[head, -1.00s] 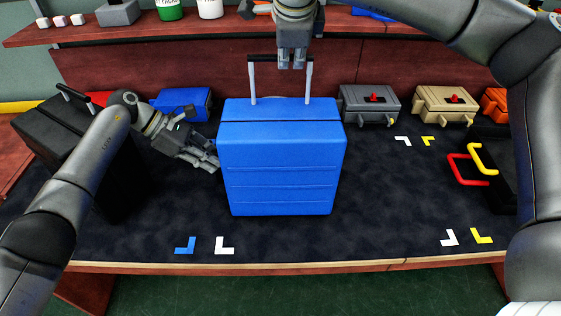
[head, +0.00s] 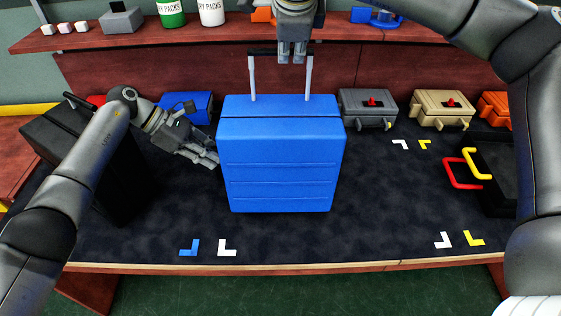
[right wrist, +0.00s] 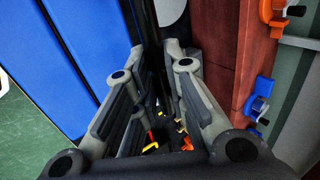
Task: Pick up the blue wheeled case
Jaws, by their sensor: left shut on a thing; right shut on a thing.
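The blue wheeled case (head: 282,170) stands upright over the middle of the dark table mat, with its pull handle (head: 309,75) extended. Its blue side also fills the left of the right wrist view (right wrist: 62,60). My right gripper (head: 292,58) is shut on the top bar of the pull handle. Its fingers (right wrist: 155,100) show close up in the right wrist view, where the bar is hard to make out. My left gripper (head: 213,160) is shut at the case's left side; the part it holds is hidden. No wheels show, and I cannot tell any gap beneath the case.
A black case (head: 85,165) stands at the left and a small blue case (head: 187,107) behind my left gripper. Grey (head: 368,110) and tan (head: 441,110) toolboxes line the back right. A shelf (head: 120,38) runs behind.

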